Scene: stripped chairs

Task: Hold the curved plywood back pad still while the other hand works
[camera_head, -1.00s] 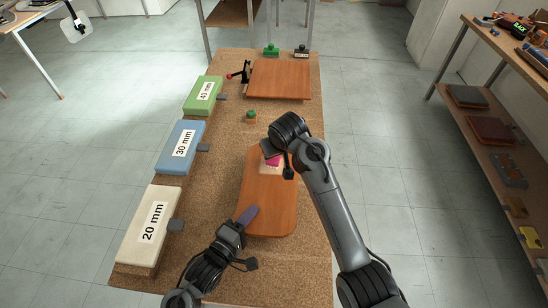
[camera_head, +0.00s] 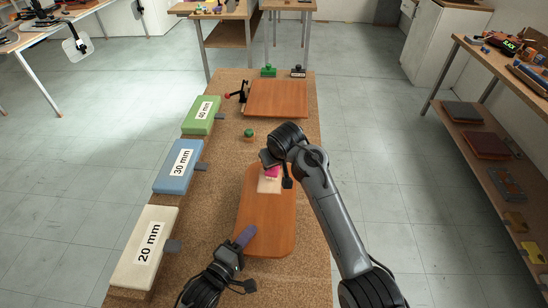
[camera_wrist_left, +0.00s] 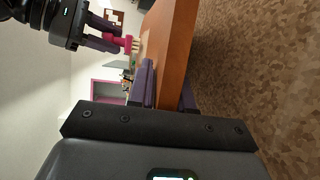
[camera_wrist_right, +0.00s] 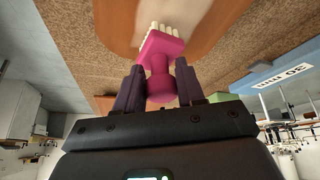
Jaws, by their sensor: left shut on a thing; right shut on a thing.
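The curved plywood back pad (camera_head: 265,222) is an orange-brown rounded panel at the near end of the cork-topped bench. My left gripper (camera_head: 244,236) is shut on its near left edge; in the left wrist view the fingers lie on both sides of the pad (camera_wrist_left: 175,50). My right gripper (camera_head: 271,166) is shut on the handle of a pink brush (camera_wrist_right: 161,68), over the pad's far part. The brush's pale bristles point at the pad; whether they touch it, I cannot tell. A pale patch (camera_head: 268,187) shows on the pad beside the brush.
A small green-topped piece (camera_head: 249,134) stands beyond the pad. A flat wooden panel (camera_head: 277,98) lies at the far end, beside a red-knobbed clamp (camera_head: 238,95).

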